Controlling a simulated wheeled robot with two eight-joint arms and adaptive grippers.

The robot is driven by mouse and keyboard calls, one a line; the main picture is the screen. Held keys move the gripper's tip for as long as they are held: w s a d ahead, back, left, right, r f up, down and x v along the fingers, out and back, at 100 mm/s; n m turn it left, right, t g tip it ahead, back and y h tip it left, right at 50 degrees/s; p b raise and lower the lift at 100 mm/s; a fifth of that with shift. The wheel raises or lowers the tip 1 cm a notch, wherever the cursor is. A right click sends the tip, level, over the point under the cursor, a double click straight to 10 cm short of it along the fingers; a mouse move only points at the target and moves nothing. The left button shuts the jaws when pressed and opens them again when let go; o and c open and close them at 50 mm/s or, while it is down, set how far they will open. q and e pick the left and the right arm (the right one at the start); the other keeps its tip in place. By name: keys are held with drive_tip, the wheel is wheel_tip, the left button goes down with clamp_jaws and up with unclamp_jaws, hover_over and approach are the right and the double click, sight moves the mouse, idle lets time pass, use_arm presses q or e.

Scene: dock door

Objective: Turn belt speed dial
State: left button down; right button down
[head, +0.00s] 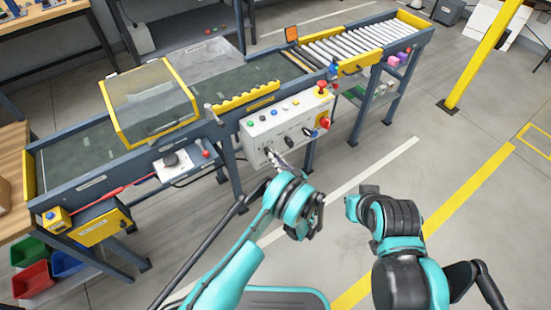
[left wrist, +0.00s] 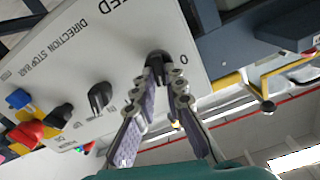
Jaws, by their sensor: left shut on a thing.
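The grey control panel (head: 288,127) is mounted on the near side of the conveyor. The belt speed dial (left wrist: 158,58) is a black knob on the panel face, with a "0" and part of the word "SPEED" printed near it in the left wrist view. My left gripper (left wrist: 167,78) is shut on this dial, a finger on either side. In the head view my left gripper (head: 274,157) reaches the panel's lower left, and it largely hides the dial.
Other dark knobs, including a direction selector (left wrist: 98,97), sit close beside the dial. A red emergency stop (head: 322,88) tops the panel's right end. A yellow-framed clear guard (head: 150,100) covers part of the belt (head: 70,155). The floor right of the conveyor is open.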

use_arm(q)
drive_tip(key=c, duration=1.6)
unclamp_jaws()
drive_tip(key=shift+r, duration=0.1)
